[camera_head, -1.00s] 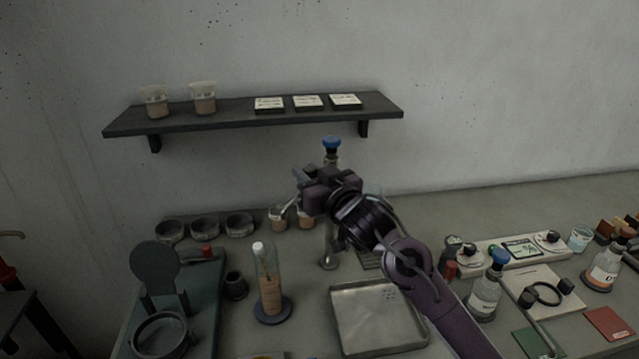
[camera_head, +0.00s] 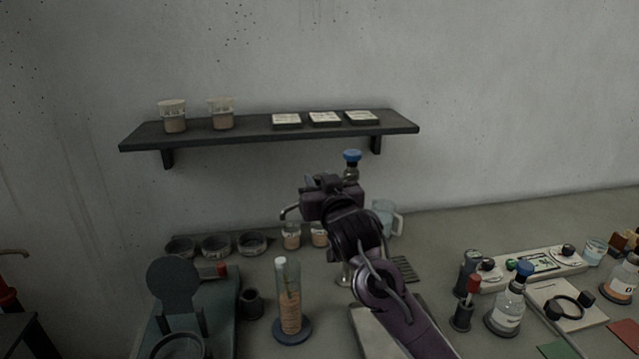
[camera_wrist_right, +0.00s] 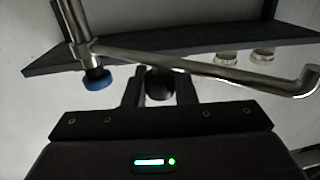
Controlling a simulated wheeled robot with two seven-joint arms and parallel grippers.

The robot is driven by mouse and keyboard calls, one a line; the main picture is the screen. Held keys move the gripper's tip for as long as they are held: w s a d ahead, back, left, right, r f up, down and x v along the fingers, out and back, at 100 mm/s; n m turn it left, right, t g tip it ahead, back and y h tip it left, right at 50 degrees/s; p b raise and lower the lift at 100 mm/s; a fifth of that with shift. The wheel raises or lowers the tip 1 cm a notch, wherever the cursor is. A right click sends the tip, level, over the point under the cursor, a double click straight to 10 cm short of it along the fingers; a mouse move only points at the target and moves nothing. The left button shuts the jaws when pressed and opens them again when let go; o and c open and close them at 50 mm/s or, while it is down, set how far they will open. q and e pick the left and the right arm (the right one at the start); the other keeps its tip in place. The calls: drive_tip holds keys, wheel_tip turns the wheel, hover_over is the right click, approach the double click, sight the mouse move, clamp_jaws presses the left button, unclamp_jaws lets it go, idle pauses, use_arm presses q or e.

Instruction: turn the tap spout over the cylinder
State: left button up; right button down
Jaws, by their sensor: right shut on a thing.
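The metal tap has a blue top (camera_head: 351,157) and stands behind my right gripper (camera_head: 318,188), which hides much of it. Its spout (camera_head: 290,211) sticks out to the left of the gripper with its tip bent down. The right wrist view shows the spout (camera_wrist_right: 215,68) crossing in front of the fingers. My right gripper (camera_wrist_right: 159,92) is shut on a dark round knob (camera_wrist_right: 160,84) at the spout. The clear cylinder (camera_head: 289,300), with pinkish content, stands upright on a round dark base, below the spout tip in the picture. My left gripper is out of view.
A wall shelf (camera_head: 270,131) with beakers hangs behind. Small dark bowls (camera_head: 216,246) and two pinkish cups (camera_head: 291,236) stand at the back. A pale tray (camera_head: 372,335) lies under my arm. Bottles, including a blue-capped one (camera_head: 508,305), stand at right.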

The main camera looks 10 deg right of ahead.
drive_tip(key=c, duration=1.2)
unclamp_jaws()
drive_tip(key=shift+s+d+f, duration=0.1)
drive_tip(key=shift+s, duration=0.2)
drive_tip(key=s+d+b, duration=0.1)
drive_tip(key=s+b, duration=0.1)
drive_tip(key=s, duration=0.5)
drive_tip(key=shift+b, duration=0.35)
